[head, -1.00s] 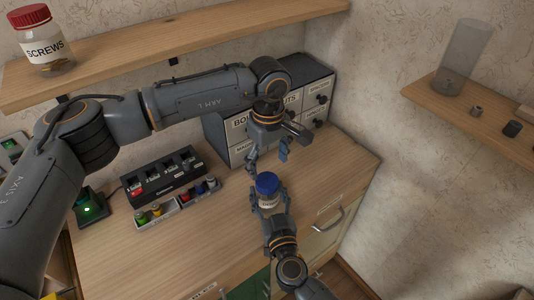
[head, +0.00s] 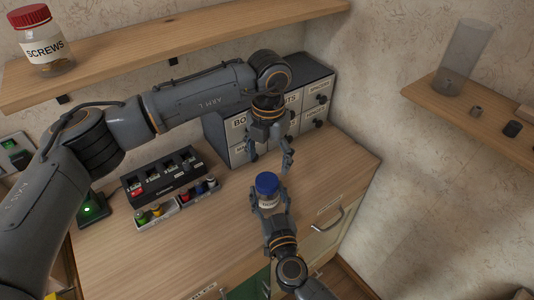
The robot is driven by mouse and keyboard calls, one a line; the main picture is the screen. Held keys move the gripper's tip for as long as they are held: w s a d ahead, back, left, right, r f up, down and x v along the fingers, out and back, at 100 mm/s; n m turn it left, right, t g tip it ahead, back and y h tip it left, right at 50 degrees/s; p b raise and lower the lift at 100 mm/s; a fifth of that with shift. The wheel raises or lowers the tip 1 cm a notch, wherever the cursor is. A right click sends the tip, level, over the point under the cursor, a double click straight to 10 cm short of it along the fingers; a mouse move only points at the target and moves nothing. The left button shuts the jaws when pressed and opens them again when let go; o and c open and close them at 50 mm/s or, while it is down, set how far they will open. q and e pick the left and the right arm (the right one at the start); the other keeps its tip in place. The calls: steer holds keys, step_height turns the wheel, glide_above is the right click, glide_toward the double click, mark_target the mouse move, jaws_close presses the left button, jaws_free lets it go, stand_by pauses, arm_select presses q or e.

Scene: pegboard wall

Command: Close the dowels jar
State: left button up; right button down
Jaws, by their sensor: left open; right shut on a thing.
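A small clear jar with a blue lid (head: 267,184) stands upright on the wooden worktop in the head view. The lid sits on its mouth; I cannot tell how tightly. Its label is too small to read. My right gripper (head: 268,204) comes from the front and is shut around the jar's body below the lid. My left gripper (head: 270,162) is open and empty, pointing down just above and behind the lid, apart from it.
A drawer cabinet (head: 238,132) stands close behind my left gripper. A black charger rack (head: 160,180) and bins of coloured items (head: 196,192) are left of the jar. A screws jar (head: 42,42) stands on the upper shelf.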

mark_target(267, 180)
arm_select(q)
steer(key=n, duration=0.6)
steer(key=shift+r, duration=0.15)
steer(key=n, duration=0.3)
steer(key=shift+r+n, duration=0.1)
steer(key=shift+n, duration=0.2)
steer(key=n, duration=0.3)
steer(key=shift+a+r+n, duration=0.1)
steer(key=shift+n, duration=0.2)
steer(key=n, duration=0.4)
steer(key=shift+r, duration=0.1)
steer(key=shift+f, duration=4)
